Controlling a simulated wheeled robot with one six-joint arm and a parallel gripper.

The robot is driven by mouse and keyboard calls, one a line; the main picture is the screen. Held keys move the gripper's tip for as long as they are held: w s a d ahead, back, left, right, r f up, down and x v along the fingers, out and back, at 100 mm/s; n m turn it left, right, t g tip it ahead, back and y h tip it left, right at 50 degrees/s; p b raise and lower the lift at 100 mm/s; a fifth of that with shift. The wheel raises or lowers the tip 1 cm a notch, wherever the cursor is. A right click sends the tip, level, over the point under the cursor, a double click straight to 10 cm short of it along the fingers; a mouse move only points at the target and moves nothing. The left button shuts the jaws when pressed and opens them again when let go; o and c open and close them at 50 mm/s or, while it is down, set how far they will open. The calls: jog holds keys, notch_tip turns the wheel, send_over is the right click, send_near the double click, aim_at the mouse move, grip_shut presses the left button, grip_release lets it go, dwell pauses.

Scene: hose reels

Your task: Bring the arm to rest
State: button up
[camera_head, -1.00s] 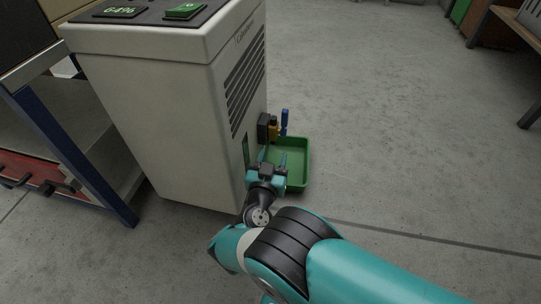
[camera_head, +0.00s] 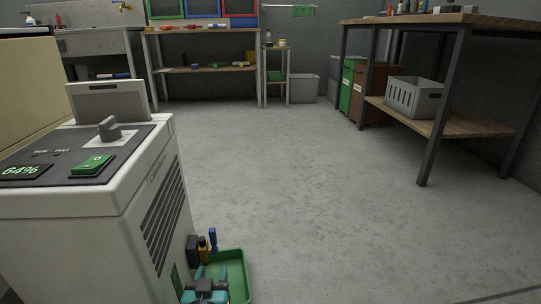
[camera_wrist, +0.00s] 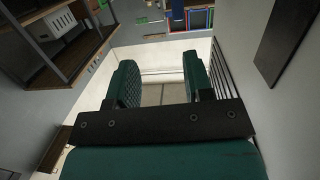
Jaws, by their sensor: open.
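My gripper (camera_wrist: 160,88) shows in the wrist view with its two dark green padded fingers apart and nothing between them. In the head view, only the top of my teal wrist (camera_head: 206,291) shows at the bottom edge, beside the cream machine (camera_head: 80,235) and over the green tray (camera_head: 240,268). The fingertips are hidden there. A blue-handled valve (camera_head: 213,240) with a yellow body sticks out from the machine's right side above the tray. In the wrist view, the machine's pale vented side is close on the right.
The machine's top carries a green switch (camera_head: 92,165), a grey knob (camera_head: 109,128) and a 64% display (camera_head: 22,171). A wooden workbench (camera_head: 440,118) with a grey crate (camera_head: 415,98) stands at the right. Shelves (camera_head: 205,68) line the back. The middle floor is clear.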

jog(key=w+d+r+m+g+h+p, duration=0.1)
jog(key=w+d+r+g+p, duration=0.2)
jog(key=r, duration=0.4)
jog(key=w+d+r+g+h+p, duration=0.1)
jog(key=w+d+r+g+h, duration=0.1)
jog(key=w+d+r, duration=0.3)
jog(key=s+d+r+g+y+p, duration=0.1)
jog(key=d+r+g+p, duration=0.1)
jog(key=d+r, duration=0.35)
jog(key=s+d+r+g+p, duration=0.1)
jog(key=d+r+g+p, duration=0.15)
jog(key=r, duration=0.55)
jog(key=s+d+r+n+g+y+p, duration=0.2)
jog(key=s+d+r+g+p, duration=0.2)
jog(key=s+d+r, duration=0.6)
jog(key=s+d+r+n+g+y+p, duration=0.25)
jog(key=s+r, duration=0.35)
jog(key=s, duration=0.3)
jog(key=s+d+r+n+g+y+p, duration=0.1)
jog(key=s+d+r+n+p, duration=0.15)
jog(key=s+r, duration=0.45)
notch_tip(320, 180, up, 36)
jog(key=s+p, duration=0.1)
jog(key=p, duration=3.6)
jog(key=shift+s, duration=0.2)
